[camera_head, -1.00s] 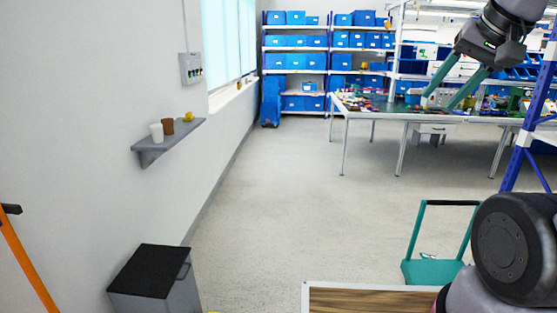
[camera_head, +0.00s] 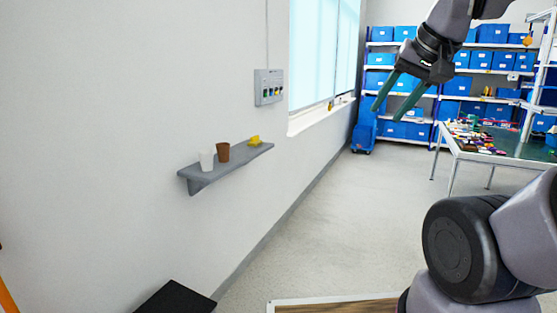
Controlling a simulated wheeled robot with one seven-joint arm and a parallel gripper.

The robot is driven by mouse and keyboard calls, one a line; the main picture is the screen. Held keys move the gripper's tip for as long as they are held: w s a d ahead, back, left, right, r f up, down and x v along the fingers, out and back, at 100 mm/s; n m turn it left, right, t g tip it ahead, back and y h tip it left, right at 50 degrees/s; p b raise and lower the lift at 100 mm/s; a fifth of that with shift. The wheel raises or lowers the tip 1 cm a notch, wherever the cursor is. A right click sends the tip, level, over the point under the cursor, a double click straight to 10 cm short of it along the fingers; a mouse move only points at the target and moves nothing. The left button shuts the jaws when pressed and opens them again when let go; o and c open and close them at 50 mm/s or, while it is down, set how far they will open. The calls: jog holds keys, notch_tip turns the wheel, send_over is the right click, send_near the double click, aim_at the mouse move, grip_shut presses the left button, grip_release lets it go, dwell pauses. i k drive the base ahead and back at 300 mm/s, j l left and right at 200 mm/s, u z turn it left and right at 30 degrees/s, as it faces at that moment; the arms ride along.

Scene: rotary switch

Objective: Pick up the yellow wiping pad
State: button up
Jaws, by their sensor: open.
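The yellow wiping pad (camera_head: 255,140) appears as a small yellow item at the right end of a grey wall shelf (camera_head: 208,178). A brown cup (camera_head: 223,152) and a white cup (camera_head: 206,159) stand to its left on the same shelf. My gripper (camera_head: 390,108) is at the upper right, its two green fingers apart and empty. It is in the air, well to the right of the shelf, and does not touch the pad.
A switch panel (camera_head: 269,87) is on the wall above the shelf. A black-topped bin (camera_head: 176,298) stands below at the floor. A wooden-topped surface (camera_head: 335,306) is at the bottom. Blue-bin shelving (camera_head: 399,130) and a cluttered table (camera_head: 500,155) are at the back right.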

aim_at(255, 142)
jog(key=i+l+u, duration=0.55)
jog(key=l+u, duration=0.1)
jog(key=u, duration=3.2)
jog(key=z, duration=3.1)
jog(key=i+z, duration=0.2)
jog(key=i, duration=1.75)
